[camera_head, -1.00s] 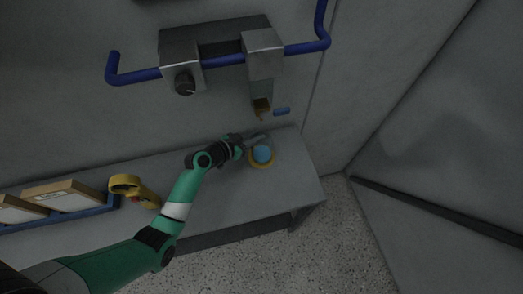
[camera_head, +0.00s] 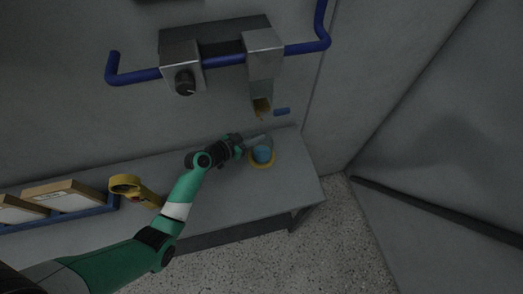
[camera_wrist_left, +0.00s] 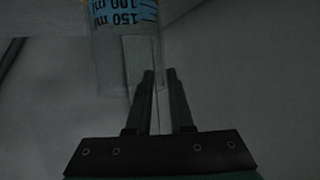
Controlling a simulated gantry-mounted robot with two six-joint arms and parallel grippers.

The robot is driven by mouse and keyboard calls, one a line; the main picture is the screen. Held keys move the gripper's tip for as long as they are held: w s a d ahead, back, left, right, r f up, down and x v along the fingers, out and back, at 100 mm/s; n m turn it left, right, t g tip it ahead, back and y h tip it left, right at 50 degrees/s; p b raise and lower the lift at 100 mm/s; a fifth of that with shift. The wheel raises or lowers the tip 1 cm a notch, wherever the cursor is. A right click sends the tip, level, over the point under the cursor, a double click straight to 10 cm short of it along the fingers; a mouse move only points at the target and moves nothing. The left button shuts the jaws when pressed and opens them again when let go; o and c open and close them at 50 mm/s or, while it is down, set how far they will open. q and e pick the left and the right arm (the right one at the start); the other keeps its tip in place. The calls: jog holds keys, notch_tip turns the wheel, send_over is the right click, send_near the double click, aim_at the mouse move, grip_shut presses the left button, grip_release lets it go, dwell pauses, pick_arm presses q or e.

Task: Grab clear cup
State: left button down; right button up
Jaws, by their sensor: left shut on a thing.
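The clear cup (camera_head: 265,144) stands near the right end of the grey bench, with blue showing in its lower part and a yellow ring around its base. In the left wrist view the clear cup (camera_wrist_left: 112,58) shows "100 ml" and "150 ml" marks. My left gripper (camera_head: 255,141) reaches it from the left. Its fingertips (camera_wrist_left: 160,75) are close together at the cup's rim and shut on its wall. The cup looks upright and still within the yellow ring. My right gripper is not in view.
Boxes (camera_head: 66,193) sit in a blue rack at far left. A metal fixture (camera_head: 262,62) on a blue rail hangs above the cup. The bench front (camera_head: 230,203) is clear.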

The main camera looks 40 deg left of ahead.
pick_arm(q)
jog(key=shift+r, duration=0.45)
jog(key=s+d+r+p, duration=0.7)
jog(key=d+r, duration=0.5)
jog(key=shift+d+p, duration=0.15)
jog(key=shift+p, duration=0.2)
